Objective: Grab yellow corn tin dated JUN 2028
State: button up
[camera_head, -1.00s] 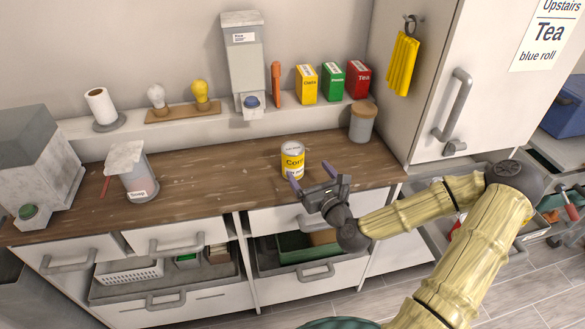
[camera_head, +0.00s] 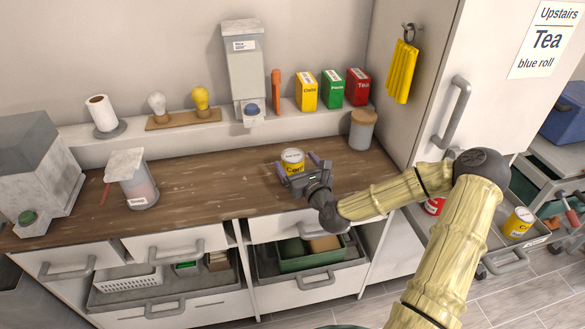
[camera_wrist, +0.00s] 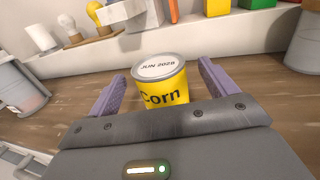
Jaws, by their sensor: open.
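A yellow corn tin (camera_head: 292,157) stands upright on the wooden counter (camera_head: 215,185). In the wrist view the tin (camera_wrist: 163,90) shows "Corn" on its side and "JUN 2028" on its lid. My gripper (camera_head: 301,163) is open at the near side of the tin. In the wrist view my two purple fingers (camera_wrist: 158,88) stand to the left and right of the tin, with a gap visible on each side. The lower part of the tin is hidden behind my gripper.
A second yellow tin (camera_head: 518,222) and a red tin (camera_head: 434,205) sit in the rack at the right. Coloured boxes (camera_head: 332,88) line the ledge behind.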

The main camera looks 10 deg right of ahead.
aim_at(288, 151)
jog(key=shift+p+x, duration=0.3)
jog(key=shift+x, duration=2.05)
jog(key=shift+f, duration=0.1)
jog(key=shift+s, duration=0.1)
jog(key=shift+c, duration=0.3)
jog(key=c, duration=1.3)
notch_tip(288, 151, up, 10)
jog(key=shift+r, duration=0.1)
